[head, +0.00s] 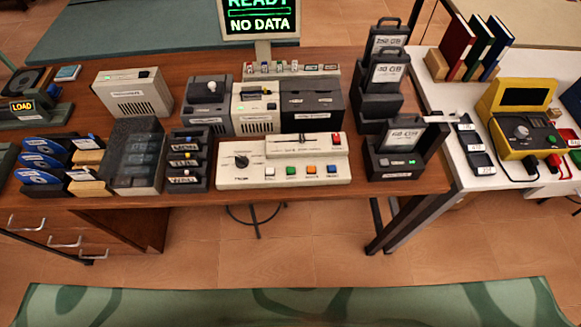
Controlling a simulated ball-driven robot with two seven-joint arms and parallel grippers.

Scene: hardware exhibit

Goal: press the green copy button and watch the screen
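The green button (291,171) is on the front row of a cream control panel (228,180) at the front middle of the wooden desk. It sits between a white button (269,172) and an orange button (312,169), with a blue button (332,169) further right. A black knob (241,161) is at the panel's left. The screen (259,18) stands behind and shows "READY" and "NO DATA" in green and white letters; its top is cut off by the picture edge. Neither of my grippers is in the head view.
Black drive units labelled in GB (397,163) stand right of the panel. Small black switch boxes (188,160) and a clear-lidded case (135,155) stand left. A white table (455,150) with a yellow meter (520,120) is at right. Floor shows in front of the desk.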

